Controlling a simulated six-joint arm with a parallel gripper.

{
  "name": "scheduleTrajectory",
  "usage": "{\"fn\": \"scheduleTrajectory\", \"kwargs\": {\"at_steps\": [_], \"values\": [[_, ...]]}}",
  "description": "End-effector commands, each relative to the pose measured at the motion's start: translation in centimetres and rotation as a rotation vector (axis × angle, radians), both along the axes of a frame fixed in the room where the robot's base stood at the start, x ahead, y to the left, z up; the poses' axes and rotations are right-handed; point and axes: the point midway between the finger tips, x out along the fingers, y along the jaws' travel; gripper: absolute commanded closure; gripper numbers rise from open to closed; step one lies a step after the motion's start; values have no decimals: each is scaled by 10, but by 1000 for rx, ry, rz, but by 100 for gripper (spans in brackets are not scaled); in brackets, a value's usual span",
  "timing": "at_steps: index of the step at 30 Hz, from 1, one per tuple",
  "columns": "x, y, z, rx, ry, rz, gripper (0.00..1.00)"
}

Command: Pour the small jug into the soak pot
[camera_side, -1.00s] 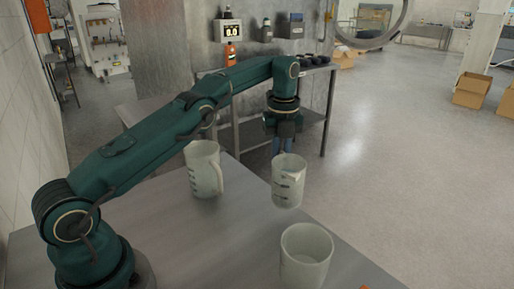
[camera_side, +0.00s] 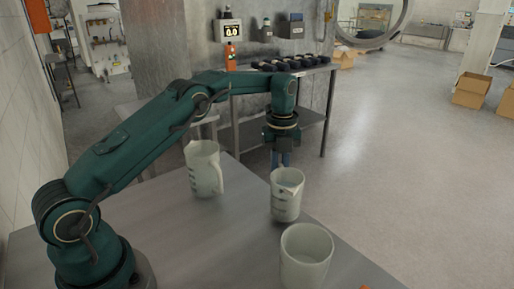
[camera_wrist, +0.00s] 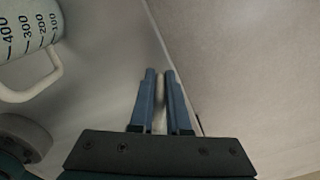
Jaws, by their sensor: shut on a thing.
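The small jug (camera_side: 286,203), pale with dark marks, is roughly upright near the right table edge, just behind the soak pot. I cannot tell whether its base touches the table. A bluish patch shows inside its mouth. My gripper (camera_side: 282,159) points down at the jug's far side, its fingers partly hidden by the rim. In the wrist view my gripper (camera_wrist: 160,75) has its fingers close together with a narrow pale strip between them; the jug's body is out of sight there. The soak pot (camera_side: 305,262), pale and open-topped, stands apart in front; its contents are not visible.
A larger marked jug (camera_side: 203,170) with a handle stands at the back left of the table and also shows in the wrist view (camera_wrist: 20,35). The table (camera_side: 200,245) is bare at front left. Its right edge drops to open floor.

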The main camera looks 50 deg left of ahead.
Motion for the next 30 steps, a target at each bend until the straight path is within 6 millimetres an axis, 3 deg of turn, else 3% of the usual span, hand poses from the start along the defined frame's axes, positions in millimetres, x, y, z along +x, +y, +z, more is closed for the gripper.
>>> {"fn": "scheduleTrajectory", "kwargs": {"at_steps": [11,30], "values": [[-3,-6,12,77,-45,-4,100],[-18,-32,53,363,-216,-8,100]]}}
